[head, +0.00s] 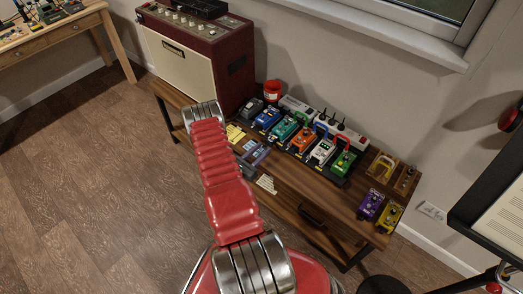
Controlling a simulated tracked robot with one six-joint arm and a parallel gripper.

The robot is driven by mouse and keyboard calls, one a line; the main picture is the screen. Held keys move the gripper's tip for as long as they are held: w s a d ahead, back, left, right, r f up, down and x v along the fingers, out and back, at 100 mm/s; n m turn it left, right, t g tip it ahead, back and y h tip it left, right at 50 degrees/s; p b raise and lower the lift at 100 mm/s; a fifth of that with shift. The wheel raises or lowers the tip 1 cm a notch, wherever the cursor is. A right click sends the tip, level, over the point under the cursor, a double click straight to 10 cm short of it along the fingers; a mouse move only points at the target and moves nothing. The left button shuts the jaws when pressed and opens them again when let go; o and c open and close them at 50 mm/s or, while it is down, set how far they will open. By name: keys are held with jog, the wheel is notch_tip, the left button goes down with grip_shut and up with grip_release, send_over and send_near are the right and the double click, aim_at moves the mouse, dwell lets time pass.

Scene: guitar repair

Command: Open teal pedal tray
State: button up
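A teal pedal (283,129) sits in the row of pedals on the low wooden bench, between a blue pedal and an orange pedal. I cannot make out a separate teal tray. The bench front has a drawer with a dark handle (312,216), and it looks shut. My red ribbed arm rises through the middle of the view and covers part of the bench's left side. No gripper fingers show, so I cannot see where they are relative to the pedal or drawer.
A maroon amplifier (190,58) stands on the bench's left end. Purple (370,205) and yellow (389,218) pedals sit near its right end. A music stand (497,215) stands at far right. A wooden workbench (52,47) is at top left. The floor (90,190) at left is clear.

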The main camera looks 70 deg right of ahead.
jog(key=v, duration=1.4)
jog(key=shift+d, duration=0.1)
dwell(0.5)
